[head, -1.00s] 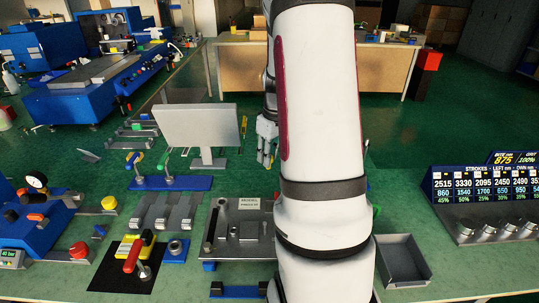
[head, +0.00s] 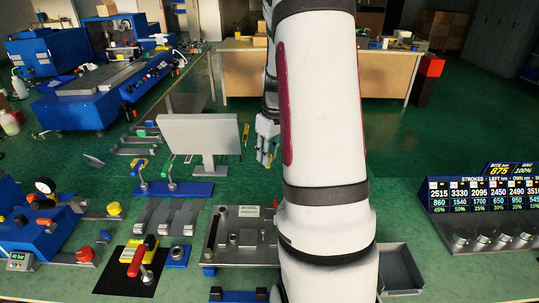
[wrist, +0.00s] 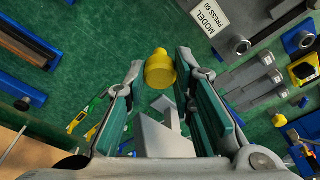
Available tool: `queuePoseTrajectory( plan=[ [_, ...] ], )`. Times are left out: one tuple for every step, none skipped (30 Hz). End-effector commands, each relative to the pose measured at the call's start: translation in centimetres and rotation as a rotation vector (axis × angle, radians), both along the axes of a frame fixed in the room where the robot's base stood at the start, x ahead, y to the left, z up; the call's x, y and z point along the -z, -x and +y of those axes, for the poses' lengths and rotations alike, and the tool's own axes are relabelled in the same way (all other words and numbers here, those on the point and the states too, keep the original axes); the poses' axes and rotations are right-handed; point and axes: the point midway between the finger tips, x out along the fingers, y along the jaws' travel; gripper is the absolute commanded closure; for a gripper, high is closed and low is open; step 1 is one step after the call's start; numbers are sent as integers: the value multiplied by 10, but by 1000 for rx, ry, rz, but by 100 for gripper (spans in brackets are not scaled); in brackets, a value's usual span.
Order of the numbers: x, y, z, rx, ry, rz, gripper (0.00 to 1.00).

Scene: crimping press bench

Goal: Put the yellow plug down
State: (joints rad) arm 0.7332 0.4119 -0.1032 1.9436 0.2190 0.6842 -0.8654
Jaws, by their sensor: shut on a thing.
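My gripper (wrist: 160,72) is shut on the yellow plug (wrist: 160,72), which sits between the fingertips in the wrist view. The plug is a short round yellow piece with a wider and a narrower part. It is held above the green surface, with no support visible under it. In the head view my gripper (head: 267,150) hangs partly behind my arm, to the right of the grey monitor. The plug cannot be made out there.
A grey fixture plate labelled MODEL (head: 220,243) lies in front, partly behind my arm. A grey slotted block (head: 165,220), a red-handled clamp (head: 135,265) and an empty grey tray (head: 400,268) are nearby. A grey monitor (head: 200,133) stands behind.

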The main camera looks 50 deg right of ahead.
Motion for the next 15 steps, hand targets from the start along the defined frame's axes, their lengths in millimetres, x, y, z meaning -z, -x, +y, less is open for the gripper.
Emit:
queuePoseTrajectory(
  plan=[
    [-6, 1, 0, -1, 0, 0, 91],
    [-9, 1, 0, -1, 0, 0, 91],
    [-11, 1, 0, -1, 0, 0, 91],
    [-14, 1, 0, -1, 0, 0, 91],
    [-16, 1, 0, -1, 0, 0, 91],
    [-18, 1, 0, 0, 0, 0, 91],
    [-19, 1, 0, 0, 0, 0, 91],
    [-20, 1, 0, 0, -1, 0, 91],
    [-20, 1, 0, 0, -1, 0, 91],
    [-20, 0, 0, 0, -1, 0, 91],
    [-20, 0, 0, 0, -1, 0, 91],
    [-19, 0, 0, 0, -1, 0, 91],
    [-19, 0, 0, 0, -1, 0, 91],
    [-19, 0, 0, 0, -1, 0, 91],
    [-19, 0, 0, 0, -1, 0, 91]
  ],
)
